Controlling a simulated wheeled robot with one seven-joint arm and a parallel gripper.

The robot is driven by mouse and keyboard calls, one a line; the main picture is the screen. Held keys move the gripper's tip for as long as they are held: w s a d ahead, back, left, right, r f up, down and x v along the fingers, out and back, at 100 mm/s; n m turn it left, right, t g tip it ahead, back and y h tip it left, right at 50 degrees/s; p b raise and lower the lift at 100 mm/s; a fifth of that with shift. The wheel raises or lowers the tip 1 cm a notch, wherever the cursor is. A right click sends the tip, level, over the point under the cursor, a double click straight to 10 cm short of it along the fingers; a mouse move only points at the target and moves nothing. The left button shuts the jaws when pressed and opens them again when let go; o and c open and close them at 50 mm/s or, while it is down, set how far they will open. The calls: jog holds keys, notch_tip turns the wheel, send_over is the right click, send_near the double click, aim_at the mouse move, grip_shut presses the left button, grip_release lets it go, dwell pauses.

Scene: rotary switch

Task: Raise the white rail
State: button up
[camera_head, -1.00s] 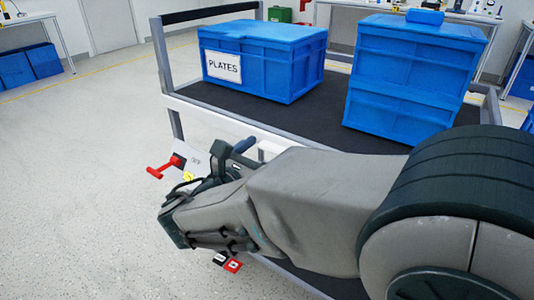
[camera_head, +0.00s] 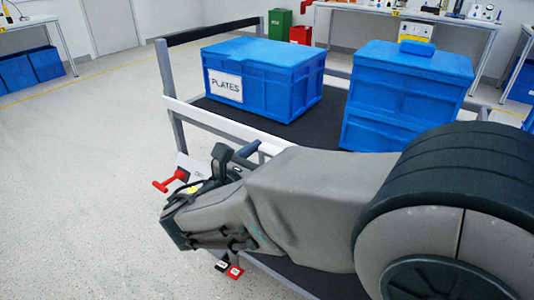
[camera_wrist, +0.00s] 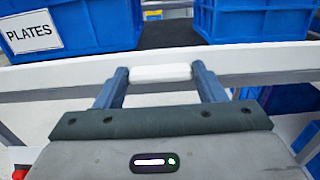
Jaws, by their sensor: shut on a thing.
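The white rail (camera_head: 215,122) runs along the near side of a grey-framed cart, below its black top bar. In the wrist view the rail (camera_wrist: 50,76) crosses the whole picture just beyond my fingers. My gripper (camera_wrist: 160,74) has its two blue-grey fingers at either end of a short white piece at the rail and is shut on it. In the head view my forearm and wrist hide the right part of the rail and most of the grip.
A blue box labelled PLATES (camera_head: 265,83) and stacked blue crates (camera_head: 405,90) stand on the cart's dark deck (camera_head: 290,130). A red handle (camera_head: 170,181) sticks out left of my wrist. A red-and-black tag (camera_head: 235,271) shows below it. The floor at left is clear.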

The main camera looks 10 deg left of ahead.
jog(key=shift+r+p, duration=0.5)
jog(key=shift+r, duration=0.5)
jog(key=o, duration=1.4)
jog(key=shift+s, duration=0.1)
jog(key=p+v, duration=0.3)
jog(key=v, duration=1)
jog(key=shift+s+a, duration=0.25)
jog(key=shift+s, duration=0.05)
